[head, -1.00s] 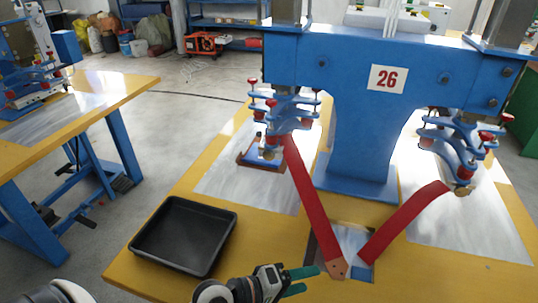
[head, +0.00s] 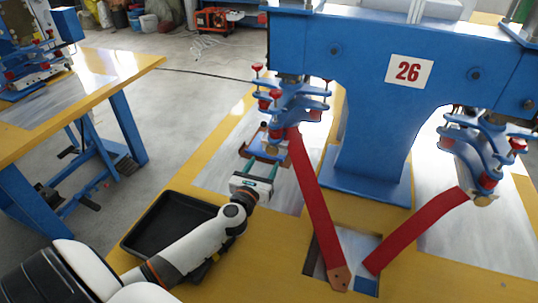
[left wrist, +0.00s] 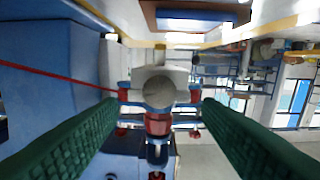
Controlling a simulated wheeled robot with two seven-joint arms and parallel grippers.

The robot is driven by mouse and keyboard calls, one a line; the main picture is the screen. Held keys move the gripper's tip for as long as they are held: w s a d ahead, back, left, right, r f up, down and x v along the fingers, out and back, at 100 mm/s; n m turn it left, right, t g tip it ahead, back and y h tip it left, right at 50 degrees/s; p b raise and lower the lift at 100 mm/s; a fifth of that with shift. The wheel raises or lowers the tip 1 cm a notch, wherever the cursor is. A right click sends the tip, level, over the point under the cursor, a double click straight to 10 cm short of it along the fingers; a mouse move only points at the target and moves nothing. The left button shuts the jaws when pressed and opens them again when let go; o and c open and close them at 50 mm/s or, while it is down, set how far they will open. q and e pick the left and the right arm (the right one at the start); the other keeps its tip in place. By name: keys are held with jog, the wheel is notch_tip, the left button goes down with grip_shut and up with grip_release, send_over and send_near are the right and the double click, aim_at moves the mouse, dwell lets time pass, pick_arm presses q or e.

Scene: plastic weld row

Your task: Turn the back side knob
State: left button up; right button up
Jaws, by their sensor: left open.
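The blue machine marked 26 (head: 375,150) carries a blue clamp head with red knobs on each side. The left head's red knobs (head: 276,95) stand above the plate, and the right head has red knobs (head: 518,145) too. My left gripper (head: 264,163) is open, just below and left of the left head. In the left wrist view, a round grey end piece (left wrist: 159,88) with a red knob (left wrist: 158,125) lies ahead between the open green fingers (left wrist: 160,106), not gripped. Which knob is the back one I cannot tell for sure. My right gripper is not in view.
A black tray (head: 140,240) sits on the yellow table, partly behind my left arm. A small brown and blue block (head: 254,150) lies near the left head. Two red strips (head: 318,215) slope down from the heads to the table opening.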

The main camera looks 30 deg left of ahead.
aim_at(271, 151)
pick_arm(q)
jog(key=x, duration=0.5)
jog(key=shift+w, duration=0.25)
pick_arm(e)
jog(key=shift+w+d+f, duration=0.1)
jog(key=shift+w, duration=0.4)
pick_arm(q)
jog(key=c, duration=1)
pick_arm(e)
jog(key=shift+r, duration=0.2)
